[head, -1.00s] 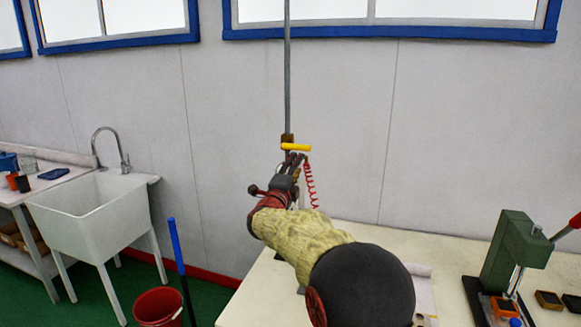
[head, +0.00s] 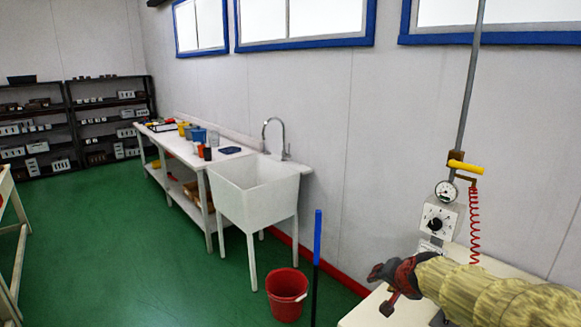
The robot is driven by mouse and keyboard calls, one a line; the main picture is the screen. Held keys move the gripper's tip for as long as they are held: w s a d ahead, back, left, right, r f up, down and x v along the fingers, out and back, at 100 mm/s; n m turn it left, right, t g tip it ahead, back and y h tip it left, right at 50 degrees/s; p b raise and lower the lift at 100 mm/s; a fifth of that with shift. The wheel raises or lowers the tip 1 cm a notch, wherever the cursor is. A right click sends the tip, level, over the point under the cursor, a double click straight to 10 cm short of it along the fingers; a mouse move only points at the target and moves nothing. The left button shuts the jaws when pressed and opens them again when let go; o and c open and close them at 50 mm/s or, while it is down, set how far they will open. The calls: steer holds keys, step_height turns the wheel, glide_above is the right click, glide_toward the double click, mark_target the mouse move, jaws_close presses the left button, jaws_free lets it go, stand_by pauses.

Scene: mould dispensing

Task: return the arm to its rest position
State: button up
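My arm, in a tan ribbed sleeve, reaches in from the lower right of the head view. My gripper (head: 384,286), dark red and black, is at its far end, above the left end of the pale bench (head: 372,310). It appears left of and below the dispenser box with a dial (head: 440,219), apart from the yellow handle (head: 465,167). The fingers are small and foreshortened, so I cannot tell whether they are open or shut. I see nothing clearly held.
A red bucket (head: 287,293) and a blue-handled pole (head: 317,238) stand left of the bench. A white sink (head: 252,186) and a side table (head: 174,146) line the wall. Dark shelves (head: 72,133) stand at the back left. The green floor (head: 120,240) is open in the middle.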

steer(key=s+a+n+g, duration=0.3)
steer(key=s, duration=1.1)
steer(key=s+a+n+g, duration=0.2)
steer(key=s+n, duration=0.2)
steer(key=s, duration=1.1)
steer(key=shift+n+t, duration=0.3)
steer(key=shift+t, duration=0.6)
steer(key=s+r, duration=0.2)
steer(key=s+a+r+p, duration=0.1)
steer(key=s+r, duration=0.1)
steer(key=shift+a+r, duration=0.1)
